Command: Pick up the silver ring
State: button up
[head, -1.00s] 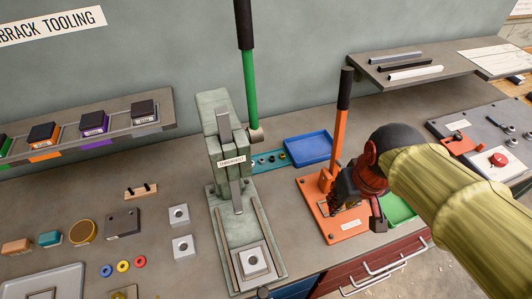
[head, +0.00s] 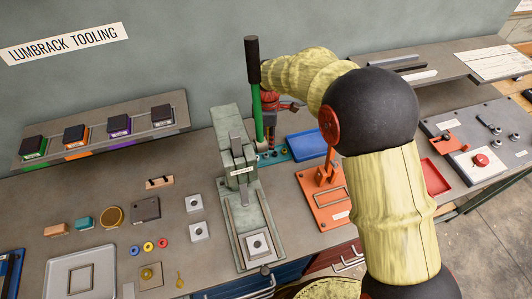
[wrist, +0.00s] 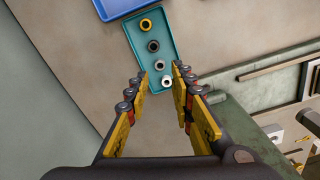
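A teal tray (wrist: 176,35) holds a row of several rings. The one nearest my gripper is a pale, bright silver ring (wrist: 167,82). Beyond it are a grey ring (wrist: 160,65), a dark ring (wrist: 153,46) and a brass-yellow ring (wrist: 146,25). My gripper (wrist: 164,88) is open and empty, pointing down, with the silver ring showing between its fingertips. I cannot tell the height left above it. In the head view my gripper (head: 268,130) is behind the green lever, over the left end of the teal tray (head: 291,154). The rings there are mostly hidden.
The grey-green fly press (head: 237,170) with its green lever (head: 257,110) stands close to my gripper. A blue tray (head: 308,145) lies beside the teal tray. An orange lever press (head: 322,200) stands to the right. Small coloured rings (head: 148,246) lie front left.

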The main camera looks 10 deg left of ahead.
aim_at(266, 155)
jog(key=shift+w+a+f+n, duration=0.1)
jog(key=shift+n, duration=0.2)
jog(key=shift+f, duration=0.3)
jog(key=shift+a+f+b, duration=0.15)
jog(key=shift+f+b, duration=0.3)
jog(key=shift+f, duration=1.3)
jog(key=shift+a+f+b, duration=0.1)
jog(key=shift+f+b, duration=0.3)
jog(key=shift+f, duration=1.3)
jog(key=shift+c, duration=1)
jog(key=c, duration=0.4)
grip_shut()
